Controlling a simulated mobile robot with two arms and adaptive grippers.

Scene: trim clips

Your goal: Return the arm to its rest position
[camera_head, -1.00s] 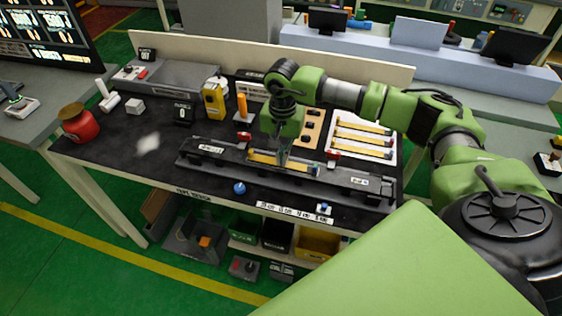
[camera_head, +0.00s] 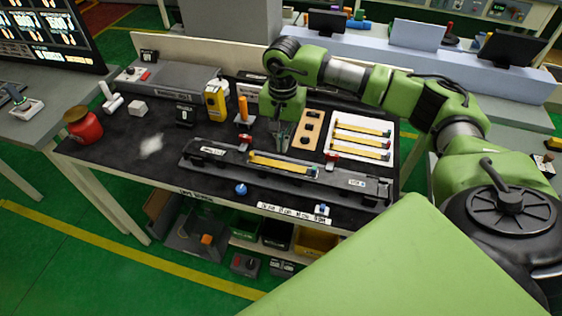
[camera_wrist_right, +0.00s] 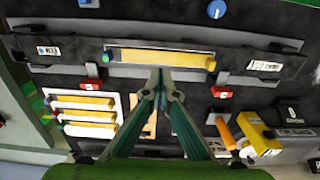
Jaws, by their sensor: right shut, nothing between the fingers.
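My right gripper (camera_head: 282,140) is shut and empty, pointing down above the bench behind the fixture. It also shows shut in the wrist view (camera_wrist_right: 160,80). A yellow trim strip (camera_head: 283,165) lies in the long dark fixture (camera_head: 345,187), apart from the fingers; the strip (camera_wrist_right: 165,58) shows beyond the fingertips in the wrist view. Several more yellow strips (camera_head: 360,142) lie on a white tray (camera_head: 386,122) at the right. My left gripper is not in view.
Red clamps (camera_head: 331,157) stand along the fixture's back edge. A wooden holder (camera_head: 312,130), an orange-handled tool (camera_head: 243,108) and a yellow device (camera_head: 216,98) stand near the gripper. A red jar (camera_head: 85,127) is at the far left. The bench front has a blue knob (camera_head: 240,188).

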